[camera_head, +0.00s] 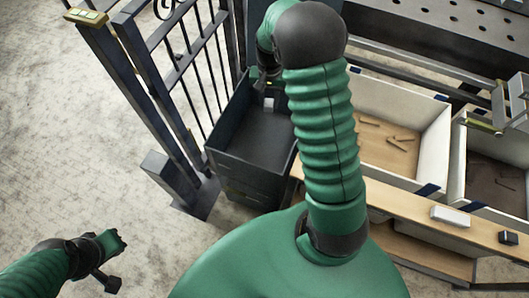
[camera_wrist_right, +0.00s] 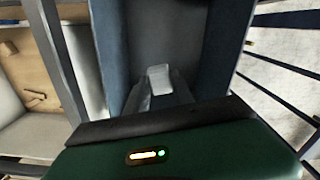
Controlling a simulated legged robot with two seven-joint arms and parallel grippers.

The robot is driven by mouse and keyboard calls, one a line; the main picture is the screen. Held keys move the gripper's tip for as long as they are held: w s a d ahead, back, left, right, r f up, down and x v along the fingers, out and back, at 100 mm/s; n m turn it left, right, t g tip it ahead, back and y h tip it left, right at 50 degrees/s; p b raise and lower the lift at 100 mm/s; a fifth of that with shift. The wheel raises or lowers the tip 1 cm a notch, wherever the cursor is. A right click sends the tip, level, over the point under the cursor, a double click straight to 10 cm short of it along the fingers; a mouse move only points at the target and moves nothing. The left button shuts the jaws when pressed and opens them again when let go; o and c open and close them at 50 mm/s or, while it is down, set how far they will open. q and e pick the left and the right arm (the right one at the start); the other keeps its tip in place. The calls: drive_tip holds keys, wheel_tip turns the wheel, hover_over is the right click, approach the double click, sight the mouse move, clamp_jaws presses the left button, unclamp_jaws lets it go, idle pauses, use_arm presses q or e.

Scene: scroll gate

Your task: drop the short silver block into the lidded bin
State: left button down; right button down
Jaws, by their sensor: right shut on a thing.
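My right gripper (camera_head: 268,94) is shut on a small pale silver block (camera_head: 269,104), above the far part of a dark bin (camera_head: 222,164). The bin's top is open in the head view, and my right arm hides its right side. In the right wrist view the silver block (camera_wrist_right: 159,79) sits at the fingertips, with the bin's blue-grey wall (camera_wrist_right: 108,45) beside it. I cannot make out a lid clearly. My left gripper (camera_head: 108,262) is low at the left, away from the bin; its finger gap is unclear.
A black barred gate (camera_head: 195,75) stands left of the bin. Pale trays (camera_head: 431,140) with small brown pieces lie to the right. A wooden ledge (camera_head: 405,205) carries a white block (camera_head: 450,217) and a small dark block (camera_head: 508,238). The floor at left is clear.

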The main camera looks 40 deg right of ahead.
drive_tip(key=c, duration=1)
unclamp_jaws()
drive_tip(key=shift+a+r, duration=0.1)
drive_tip(key=shift+a, duration=0.05)
drive_tip(key=shift+r, duration=0.25)
wheel_tip(320, 180, up, 16)
drive_tip(key=p, duration=0.4)
drive_tip(key=shift+p, duration=0.35)
